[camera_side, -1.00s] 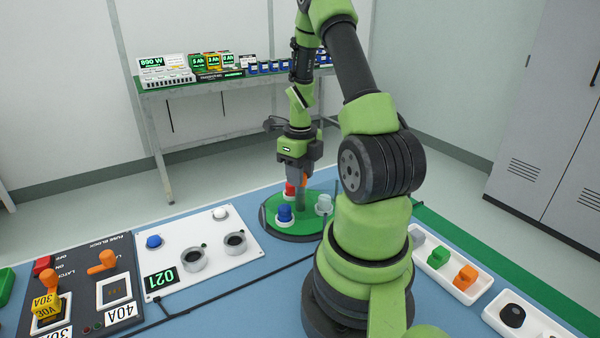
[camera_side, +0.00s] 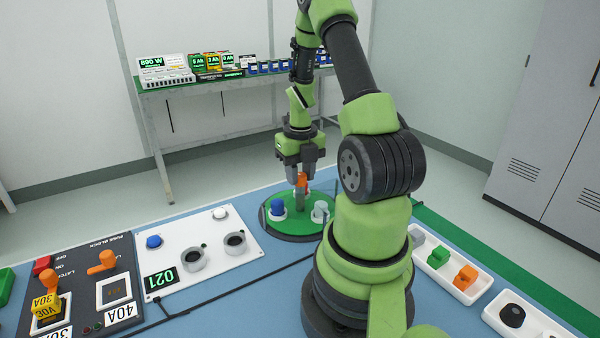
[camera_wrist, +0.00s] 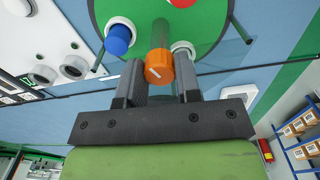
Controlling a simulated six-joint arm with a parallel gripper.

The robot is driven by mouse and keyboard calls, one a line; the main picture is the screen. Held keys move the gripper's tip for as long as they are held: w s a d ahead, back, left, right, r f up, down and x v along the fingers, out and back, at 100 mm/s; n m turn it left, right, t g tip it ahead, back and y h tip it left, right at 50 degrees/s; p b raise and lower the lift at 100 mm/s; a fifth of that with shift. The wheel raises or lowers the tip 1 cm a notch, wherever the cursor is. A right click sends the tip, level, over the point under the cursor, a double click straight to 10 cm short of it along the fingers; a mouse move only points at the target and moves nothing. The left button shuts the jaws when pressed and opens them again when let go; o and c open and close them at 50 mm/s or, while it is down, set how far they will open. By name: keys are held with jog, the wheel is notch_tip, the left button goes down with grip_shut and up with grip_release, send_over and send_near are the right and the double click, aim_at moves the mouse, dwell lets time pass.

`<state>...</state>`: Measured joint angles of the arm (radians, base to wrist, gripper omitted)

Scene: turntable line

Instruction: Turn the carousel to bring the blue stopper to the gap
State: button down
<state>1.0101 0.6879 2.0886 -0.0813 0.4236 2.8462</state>
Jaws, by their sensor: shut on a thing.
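The carousel (camera_side: 290,228) is a round green disc with a dark rim, behind the white panel's right end. The blue stopper (camera_side: 277,207) stands in a white ring at its left; it also shows upper left in the wrist view (camera_wrist: 119,40). A pale stopper (camera_side: 320,212) stands at the front right. A red stopper (camera_wrist: 183,2) is cut off at the wrist view's top edge. My gripper (camera_side: 301,182) points down at the disc's middle and is shut on an orange knob (camera_wrist: 159,68), one finger each side. I cannot make out the gap.
A white panel (camera_side: 205,258) with buttons and two round sockets lies left of the carousel. A dark fuse panel (camera_side: 75,268) is further left. White trays (camera_side: 452,270) with small parts lie at right. A shelf table (camera_side: 230,85) stands behind.

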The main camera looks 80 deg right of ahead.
jog(key=shift+s+m, duration=0.1)
jog(key=shift+m, duration=0.6)
jog(key=c, duration=0.8)
grip_release()
jog(key=shift+r, duration=0.15)
notch_tip(320, 180, up, 10)
